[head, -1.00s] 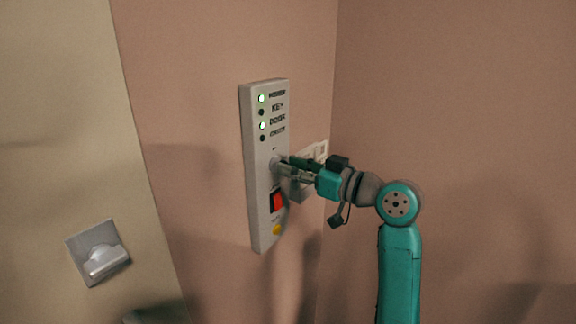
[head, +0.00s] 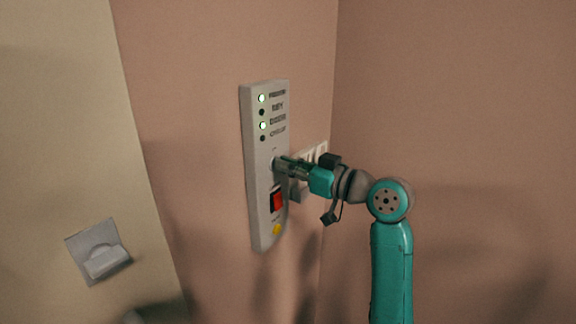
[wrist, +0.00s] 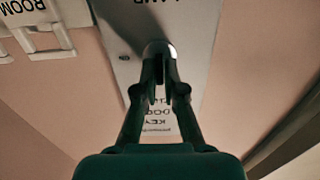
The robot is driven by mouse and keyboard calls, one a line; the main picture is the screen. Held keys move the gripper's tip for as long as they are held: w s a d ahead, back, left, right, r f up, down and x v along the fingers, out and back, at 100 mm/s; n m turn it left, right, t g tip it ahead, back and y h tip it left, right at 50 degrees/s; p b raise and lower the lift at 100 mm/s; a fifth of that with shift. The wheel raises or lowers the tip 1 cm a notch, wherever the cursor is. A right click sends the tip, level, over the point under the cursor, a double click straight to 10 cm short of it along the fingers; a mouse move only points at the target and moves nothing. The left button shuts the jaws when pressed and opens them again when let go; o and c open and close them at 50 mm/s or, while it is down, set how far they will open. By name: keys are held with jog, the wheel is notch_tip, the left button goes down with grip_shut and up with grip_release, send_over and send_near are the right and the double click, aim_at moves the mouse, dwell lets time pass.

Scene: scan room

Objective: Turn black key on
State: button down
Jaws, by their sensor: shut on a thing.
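A pale grey control panel (head: 263,200) is mounted upright on the pink wall in the head view. Its key lock (head: 275,163) is a round metal boss at mid-height. My gripper (head: 280,163) reaches in from the right with its fingertips at the lock. In the wrist view my gripper (wrist: 160,68) is shut on the black key, right in front of the shiny lock ring (wrist: 161,48). The fingers mostly hide the key, so its angle is hard to tell. On the panel, the top and third lamps glow; the second, marked KEY, is dark, as is the fourth.
A red switch (head: 278,201) and a yellow button (head: 276,230) sit below the lock. White wall switches (head: 313,154) are behind my gripper, near the room corner. A beige door with a grey handle plate (head: 98,252) stands at the left.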

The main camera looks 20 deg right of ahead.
jog(key=shift+m, duration=0.3)
jog(key=m, duration=0.4)
jog(key=shift+d, duration=0.1)
jog(key=m, duration=1.3)
jog(key=shift+w+d+f, duration=0.2)
jog(key=shift+f, duration=0.2)
jog(key=c, duration=1.3)
grip_release()
